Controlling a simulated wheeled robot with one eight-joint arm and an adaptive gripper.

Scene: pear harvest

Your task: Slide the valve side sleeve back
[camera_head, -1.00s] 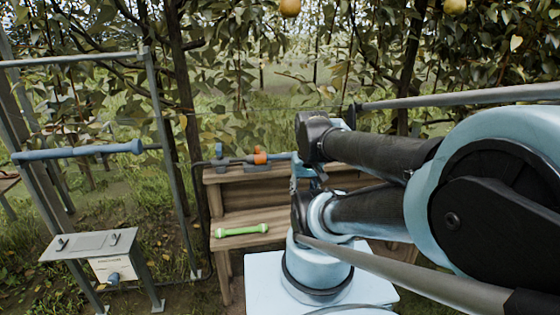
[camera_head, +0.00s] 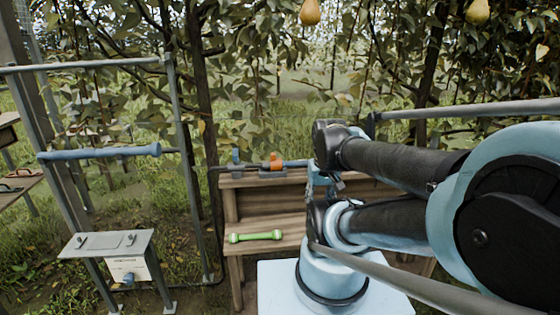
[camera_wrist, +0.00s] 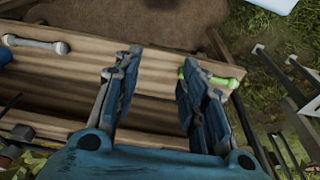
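A pipe fitting lies on the upper shelf of the wooden bench in the head view. It has an orange collar (camera_head: 275,162), a blue-grey bracket (camera_head: 236,162) to its left and a blue pipe end (camera_head: 296,163) to its right. I cannot tell which part is the valve side sleeve. My gripper (camera_wrist: 160,72) is open in the wrist view, its two blue fingers apart above the bench with nothing held between them. In the head view my arm's end is beside the right of the fitting, partly hiding the bench.
A green dumbbell-shaped piece (camera_head: 255,236) lies on the lower shelf of the bench (camera_head: 290,222). A grey bar (camera_wrist: 35,43) lies on the planks in the wrist view. A metal frame with a blue bar (camera_head: 100,153) and a small panel table (camera_head: 108,243) stand left.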

